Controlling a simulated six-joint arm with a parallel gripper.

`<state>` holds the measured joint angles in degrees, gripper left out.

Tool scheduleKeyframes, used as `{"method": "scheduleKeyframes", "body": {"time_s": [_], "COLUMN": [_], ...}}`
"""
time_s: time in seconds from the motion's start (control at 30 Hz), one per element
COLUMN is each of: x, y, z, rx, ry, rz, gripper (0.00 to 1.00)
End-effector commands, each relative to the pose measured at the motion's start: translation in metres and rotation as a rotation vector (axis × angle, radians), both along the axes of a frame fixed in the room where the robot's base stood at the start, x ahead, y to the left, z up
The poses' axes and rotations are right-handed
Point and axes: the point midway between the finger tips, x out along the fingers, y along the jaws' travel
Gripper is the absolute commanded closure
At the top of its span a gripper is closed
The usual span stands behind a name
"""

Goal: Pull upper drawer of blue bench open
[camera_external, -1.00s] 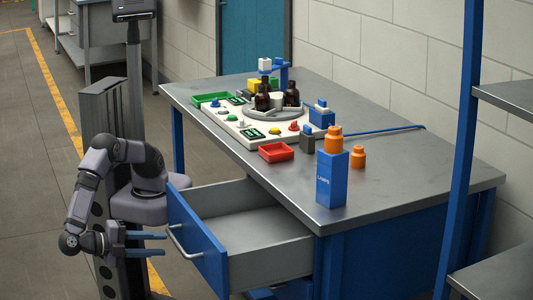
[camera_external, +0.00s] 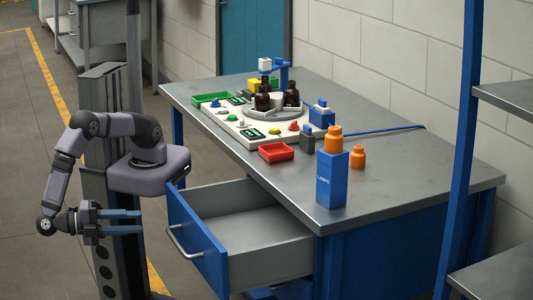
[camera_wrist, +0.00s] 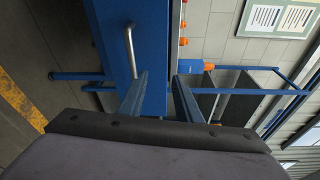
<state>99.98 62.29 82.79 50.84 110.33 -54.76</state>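The blue bench (camera_external: 375,245) has its upper drawer (camera_external: 225,206) pulled well out, so its grey, empty-looking inside shows. The drawer's blue front carries a metal bar handle (camera_external: 180,241). In the wrist view, the handle (camera_wrist: 130,48) lies on the blue drawer front (camera_wrist: 112,50), up and left of my fingers. My gripper (camera_external: 141,221) is in front of the drawer, to the left of the handle and apart from it. Its two blue fingers are spread with nothing between them; the gap also shows in the wrist view (camera_wrist: 159,77).
A blue-posted shelf (camera_external: 468,130) stands at right. Open floor (camera_external: 35,200) lies at left.

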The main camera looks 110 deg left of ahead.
Motion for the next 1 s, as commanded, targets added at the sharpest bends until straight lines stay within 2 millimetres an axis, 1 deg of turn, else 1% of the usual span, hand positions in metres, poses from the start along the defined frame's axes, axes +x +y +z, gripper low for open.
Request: {"method": "scheduleKeyframes", "body": {"time_s": [0.03,0.1,0.2,0.27,0.37,0.4,0.47,0.57,0.6,0.7,0.8,0.9,1.0], "x": [-0.005,-0.009,-0.007,-0.003,0.007,0.011,0.019,0.035,0.04,0.046,0.046,0.042,0.042], "y": [0.009,0.019,0.034,0.04,0.049,0.053,0.058,0.071,0.076,0.087,0.093,0.091,0.094], "z": [0.018,0.027,0.039,0.044,0.046,0.045,0.039,0.018,0.009,-0.011,-0.032,-0.048,-0.054], "rx": [0.072,0.168,0.324,0.428,0.648,0.754,0.934,1.286,1.443,1.805,2.081,2.259,2.386], "ry": [-0.022,-0.058,-0.113,-0.136,-0.141,-0.133,-0.108,-0.028,0.014,0.112,0.179,0.213,0.239], "rz": [-0.042,-0.106,-0.229,-0.311,-0.447,-0.499,-0.574,-0.677,-0.715,-0.79,-0.834,-0.846,-0.823], "gripper": [0.69,0.69,0.69,0.69,0.69,0.69,0.69,0.69,0.69,0.69,0.69,0.69,0.69]}}
